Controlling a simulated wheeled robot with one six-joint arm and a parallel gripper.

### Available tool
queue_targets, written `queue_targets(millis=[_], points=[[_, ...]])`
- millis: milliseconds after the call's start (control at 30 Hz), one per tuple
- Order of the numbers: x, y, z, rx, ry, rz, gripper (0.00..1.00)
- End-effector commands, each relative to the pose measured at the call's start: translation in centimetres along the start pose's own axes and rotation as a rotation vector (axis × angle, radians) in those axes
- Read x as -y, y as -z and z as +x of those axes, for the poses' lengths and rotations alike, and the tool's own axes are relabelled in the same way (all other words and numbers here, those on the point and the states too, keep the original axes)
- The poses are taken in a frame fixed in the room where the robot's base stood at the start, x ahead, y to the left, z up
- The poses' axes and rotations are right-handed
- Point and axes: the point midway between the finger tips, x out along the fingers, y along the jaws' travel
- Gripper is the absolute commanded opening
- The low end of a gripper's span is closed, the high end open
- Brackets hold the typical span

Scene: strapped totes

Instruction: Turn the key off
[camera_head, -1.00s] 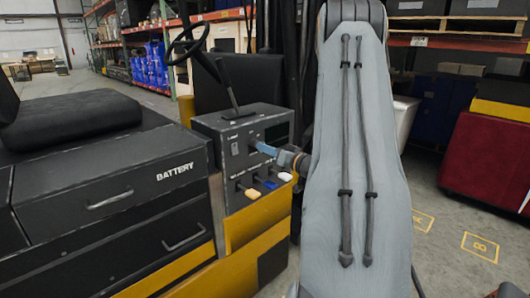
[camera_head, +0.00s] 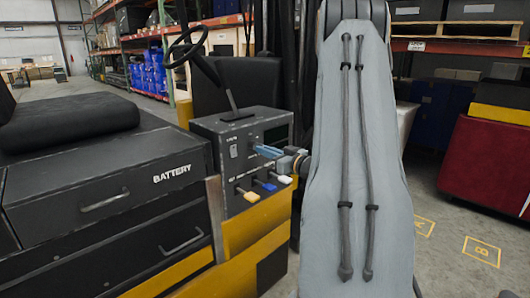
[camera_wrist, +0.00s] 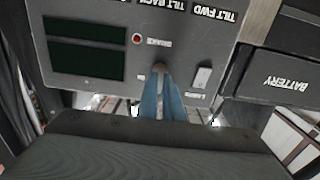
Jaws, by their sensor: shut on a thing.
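The key (camera_wrist: 159,68) is a small knob-like piece on the dark grey control panel (camera_wrist: 104,15), seen upside down in the wrist view. My gripper (camera_wrist: 161,82) has blue fingers that are shut on the key at the panel face. The fingers cover most of the key, so its exact angle is hard to tell. In the head view my gripper (camera_head: 257,149) reaches the panel's front (camera_head: 232,172) from the right. The key itself is hidden there by the fingertips.
Levers with white, blue and orange knobs (camera_head: 265,185) stick out just below my gripper. A rocker switch (camera_wrist: 202,77), a red button (camera_wrist: 137,39) and dark displays (camera_wrist: 85,47) are near the key. The battery drawer (camera_head: 110,185) is to the left.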

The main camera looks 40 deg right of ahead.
Motion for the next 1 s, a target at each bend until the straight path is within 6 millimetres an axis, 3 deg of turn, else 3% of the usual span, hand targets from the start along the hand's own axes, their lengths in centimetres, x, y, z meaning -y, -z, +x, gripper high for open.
queue_targets(millis=[200, 333, 700, 1000], points=[[-0.1, 0.2, 0.1, -0.004, -0.001, -0.004, 0.0], [-0.1, 0.2, 0.1, -0.003, -0.001, -0.003, 0.25], [-0.1, 0.1, -0.4, -0.001, -0.001, -0.001, 0.25], [-0.2, 0.0, -5.0, -0.002, -0.004, -0.002, 0.25]])
